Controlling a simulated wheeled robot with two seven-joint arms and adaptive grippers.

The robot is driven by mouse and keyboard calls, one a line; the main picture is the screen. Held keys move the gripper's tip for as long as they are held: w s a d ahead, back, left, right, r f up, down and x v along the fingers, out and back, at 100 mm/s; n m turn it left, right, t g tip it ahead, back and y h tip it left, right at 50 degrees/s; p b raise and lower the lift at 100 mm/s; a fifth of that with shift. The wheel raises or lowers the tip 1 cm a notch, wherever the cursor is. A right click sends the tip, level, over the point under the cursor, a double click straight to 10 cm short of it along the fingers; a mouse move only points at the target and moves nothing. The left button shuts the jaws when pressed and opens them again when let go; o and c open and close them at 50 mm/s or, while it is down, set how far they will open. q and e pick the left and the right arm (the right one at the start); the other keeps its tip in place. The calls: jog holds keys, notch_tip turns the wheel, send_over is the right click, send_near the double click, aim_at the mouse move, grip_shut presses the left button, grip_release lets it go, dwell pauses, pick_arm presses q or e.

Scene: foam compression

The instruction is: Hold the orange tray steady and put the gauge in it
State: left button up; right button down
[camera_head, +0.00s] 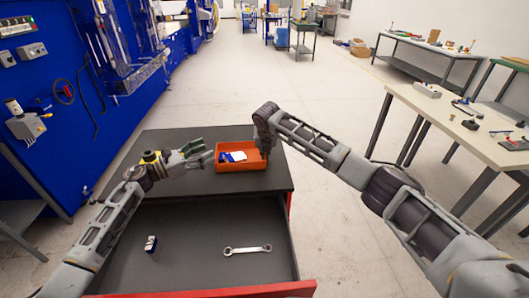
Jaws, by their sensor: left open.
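My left gripper (201,153) is open just left of the tray, fingers pointing right, and looks empty. My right gripper (264,153) points down at the tray's right wall. Its fingers are small and partly hidden, so I cannot tell whether they grip the wall. I cannot tell which item is the gauge.
The open drawer (200,268) extends in front of the cabinet top (180,141), with a wrench (247,249) on its floor. A blue machine (60,90) stands at left. A light table (465,125) with loose tools is at right.

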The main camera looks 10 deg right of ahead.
jog(key=c, duration=2.1)
grip_release()
jog(key=o, duration=0.5)
jog(key=shift+o, duration=0.2)
jog(key=v, duration=1.2)
jog(key=shift+a, duration=0.1)
